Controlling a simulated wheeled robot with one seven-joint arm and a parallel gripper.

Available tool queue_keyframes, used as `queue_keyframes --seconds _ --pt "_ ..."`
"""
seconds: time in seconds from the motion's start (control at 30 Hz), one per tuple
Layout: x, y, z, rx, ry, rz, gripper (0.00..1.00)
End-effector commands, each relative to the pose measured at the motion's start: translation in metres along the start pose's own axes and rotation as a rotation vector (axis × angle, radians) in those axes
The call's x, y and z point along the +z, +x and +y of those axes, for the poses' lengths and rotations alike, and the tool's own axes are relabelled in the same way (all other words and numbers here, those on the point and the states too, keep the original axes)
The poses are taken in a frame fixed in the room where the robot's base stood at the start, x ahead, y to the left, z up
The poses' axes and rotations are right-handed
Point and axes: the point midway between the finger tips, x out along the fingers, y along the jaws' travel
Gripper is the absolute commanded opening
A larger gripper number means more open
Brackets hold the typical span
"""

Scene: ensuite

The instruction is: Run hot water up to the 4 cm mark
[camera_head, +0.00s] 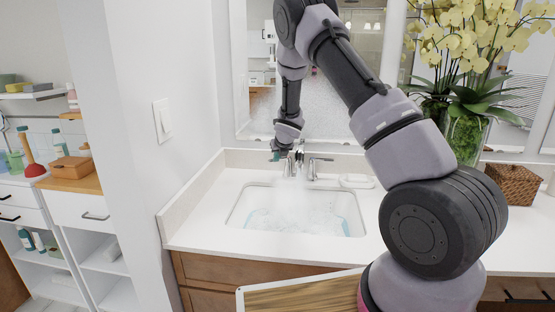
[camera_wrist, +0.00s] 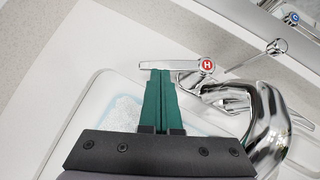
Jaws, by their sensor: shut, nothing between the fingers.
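The sink basin (camera_head: 240,212) holds bubbling, pale blue water (camera_head: 296,221), with whitish steam above it. The water also shows in the wrist view (camera_wrist: 121,116). The chrome faucet (camera_wrist: 268,125) stands behind the basin and also shows in the head view (camera_head: 299,158). Its hot handle (camera_wrist: 206,66) has a red H cap and a lever pointing left. My gripper (camera_wrist: 160,72) has its green fingers shut and empty, with the tips at or very near that lever; contact is unclear. In the head view my gripper (camera_head: 275,156) is left of the faucet. No depth mark is readable.
The cold handle (camera_wrist: 293,18) has a blue cap, and a thin chrome rod (camera_wrist: 277,46) stands between the handles. A flower vase (camera_head: 466,138) and wicker basket (camera_head: 514,184) stand on the right counter. A mirror (camera_head: 258,100) is behind. A wood-topped board (camera_head: 300,297) is in front.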

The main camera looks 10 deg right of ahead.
Motion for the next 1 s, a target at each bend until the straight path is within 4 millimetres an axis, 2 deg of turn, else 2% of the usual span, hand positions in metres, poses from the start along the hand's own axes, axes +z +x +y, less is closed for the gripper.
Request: queue_keyframes --seconds 0.27,1.0 --pt "0.003 0.004 0.004 -0.046 0.051 0.001 0.00" --pt "0.023 0.021 0.010 -0.294 0.346 0.000 0.00"
